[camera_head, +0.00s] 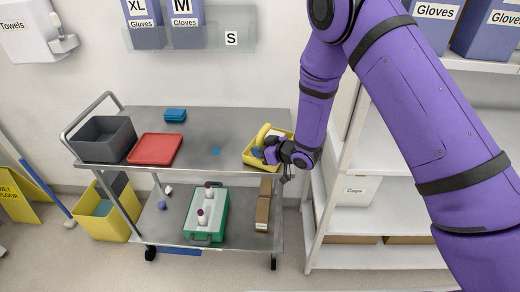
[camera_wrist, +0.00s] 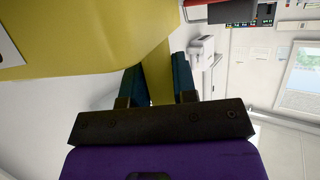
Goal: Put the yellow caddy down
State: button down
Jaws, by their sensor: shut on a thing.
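The yellow caddy (camera_head: 250,157) is at the right end of the cart's grey top shelf in the head view, with its handle standing up. I cannot tell whether its base touches the shelf. My gripper (camera_head: 270,153) reaches it from the right and is shut on the caddy's handle. In the wrist view the yellow handle (camera_wrist: 160,82) sits between my two dark fingers, and the caddy's yellow body fills the upper left. The contents of the caddy are mostly hidden.
The cart's top shelf (camera_head: 215,125) also holds a grey bin (camera_head: 103,139), a red tray (camera_head: 155,149) and a blue stack (camera_head: 175,115). Its middle is mostly clear. A green caddy (camera_head: 206,215) stands on the lower shelf. White shelving (camera_head: 345,222) stands close at the right.

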jog(key=shift+f, duration=0.1)
jog(key=c, duration=0.9)
grip_release()
jog(key=shift+r, duration=0.2)
jog(key=v, duration=1.2)
